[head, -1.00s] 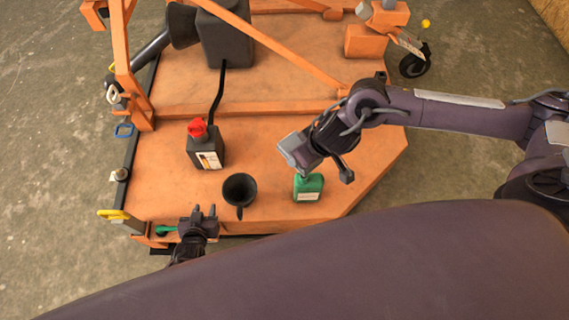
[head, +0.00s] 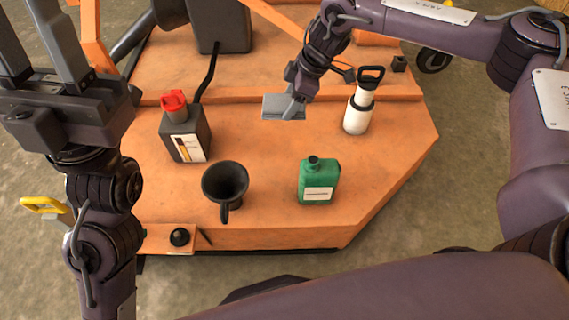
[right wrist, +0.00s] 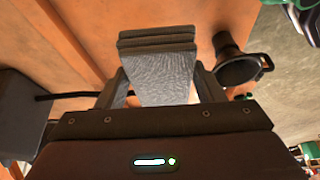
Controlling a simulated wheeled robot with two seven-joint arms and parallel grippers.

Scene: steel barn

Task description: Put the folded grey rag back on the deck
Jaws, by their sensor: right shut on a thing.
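The folded grey rag (head: 283,107) is a flat grey pad held above the orange deck (head: 255,150), near the raised cross rail. My right gripper (head: 297,100) is shut on it. In the right wrist view the layered rag (right wrist: 160,75) sits between the two fingers (right wrist: 160,92), with its folded edge away from the palm. I cannot tell how far it is above the deck. My left gripper (head: 42,55) is raised at the left of the head view, its two fingers apart with nothing between them.
On the deck stand a black can with a red cap (head: 184,130), a black funnel (head: 225,183), a green bottle (head: 319,182) and a white bottle with a black handle (head: 359,105). Bare deck lies between the black can and the white bottle.

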